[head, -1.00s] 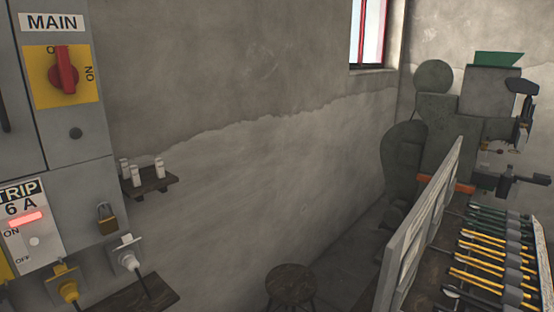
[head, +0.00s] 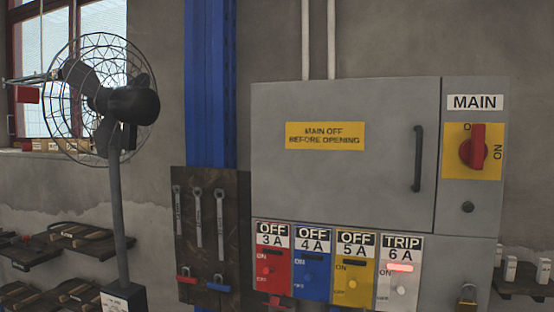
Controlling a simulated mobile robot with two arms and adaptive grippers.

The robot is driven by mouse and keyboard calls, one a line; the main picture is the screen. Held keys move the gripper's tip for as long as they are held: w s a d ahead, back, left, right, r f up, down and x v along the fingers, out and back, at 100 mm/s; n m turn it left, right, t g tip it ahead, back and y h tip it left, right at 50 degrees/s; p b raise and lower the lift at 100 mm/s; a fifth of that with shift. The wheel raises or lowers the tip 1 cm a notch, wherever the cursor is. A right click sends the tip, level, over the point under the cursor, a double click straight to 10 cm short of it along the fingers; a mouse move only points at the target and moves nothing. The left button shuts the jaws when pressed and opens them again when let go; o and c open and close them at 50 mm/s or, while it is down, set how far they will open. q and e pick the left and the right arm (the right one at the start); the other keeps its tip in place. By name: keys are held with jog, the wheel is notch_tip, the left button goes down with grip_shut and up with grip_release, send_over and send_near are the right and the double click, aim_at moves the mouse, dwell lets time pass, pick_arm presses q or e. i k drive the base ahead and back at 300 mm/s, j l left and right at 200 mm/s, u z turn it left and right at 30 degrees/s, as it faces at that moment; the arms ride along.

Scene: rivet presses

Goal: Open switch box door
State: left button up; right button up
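The grey switch box door (head: 345,180) is shut, seen in the right half of the head view. It has a dark vertical handle (head: 418,158) near its right edge and a yellow label (head: 325,136) reading "MAIN OFF BEFORE OPENING". Neither of my grippers shows.
Below the door are red, blue, yellow and white breaker panels, the white TRIP panel (head: 400,270) lit red. Left are a tool board (head: 208,240), blue post (head: 210,90) and caged fan (head: 100,100). A small shelf (head: 525,285) is at right.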

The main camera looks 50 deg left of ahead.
aim_at(355, 151)
jog(key=u, duration=1.3)
